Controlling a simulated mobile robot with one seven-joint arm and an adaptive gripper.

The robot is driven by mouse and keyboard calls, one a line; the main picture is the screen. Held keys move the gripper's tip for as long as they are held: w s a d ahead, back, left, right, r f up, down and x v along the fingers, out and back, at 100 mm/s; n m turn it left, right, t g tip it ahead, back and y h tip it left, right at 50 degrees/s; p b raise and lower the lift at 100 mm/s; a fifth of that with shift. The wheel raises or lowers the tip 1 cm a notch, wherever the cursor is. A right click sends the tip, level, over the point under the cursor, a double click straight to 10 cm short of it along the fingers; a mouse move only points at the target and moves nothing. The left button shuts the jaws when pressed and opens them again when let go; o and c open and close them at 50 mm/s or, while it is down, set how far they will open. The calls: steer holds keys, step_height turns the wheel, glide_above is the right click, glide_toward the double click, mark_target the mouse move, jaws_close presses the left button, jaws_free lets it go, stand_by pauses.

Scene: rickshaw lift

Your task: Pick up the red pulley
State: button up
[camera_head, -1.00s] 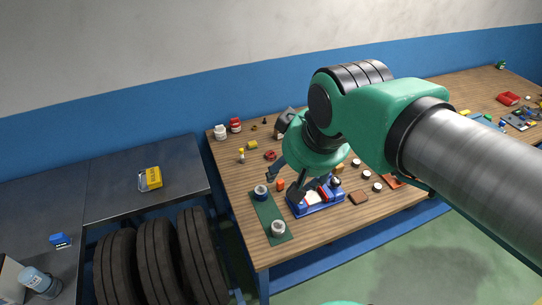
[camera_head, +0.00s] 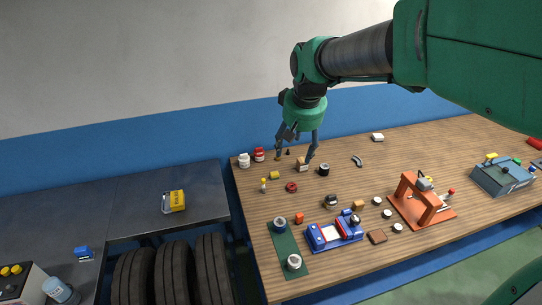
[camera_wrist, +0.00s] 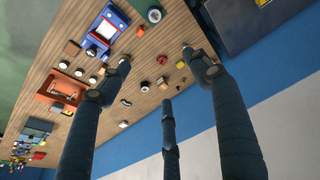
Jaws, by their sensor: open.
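The red pulley (camera_head: 291,187) looks like a small red ring lying flat on the wooden bench. It also shows in the wrist view (camera_wrist: 162,60), between the fingertips in the picture but farther off, on the tabletop. My gripper (camera_head: 296,152) is open and empty, fingers pointing down, toward the back of the bench. In the head view it shows above and slightly right of the pulley. In the wrist view its dark fingers (camera_wrist: 157,62) are spread wide. Nothing hides the pulley.
A yellow roll (camera_head: 275,175), a black cylinder (camera_head: 323,170) and a tan block (camera_head: 302,164) stand around the pulley. A blue fixture (camera_head: 334,233) and green mat (camera_head: 287,250) lie in front. An orange press (camera_head: 422,202) stands right. White and red jars line the back left.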

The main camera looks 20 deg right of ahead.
steer(key=w+d+f+p, duration=0.25)
steer(key=w+f, duration=0.25)
steer(key=w, duration=0.5)
steer(key=g+p, duration=0.3)
glide_above(292, 185)
step_height(292, 185, down, 26)
steer(key=shift+d+f, duration=0.1)
steer(key=shift+f, duration=0.4)
steer(key=shift+f, duration=4.3)
steer(key=shift+f, duration=0.1)
steer(key=shift+f+p, duration=0.4)
steer(key=shift+f, duration=2.1)
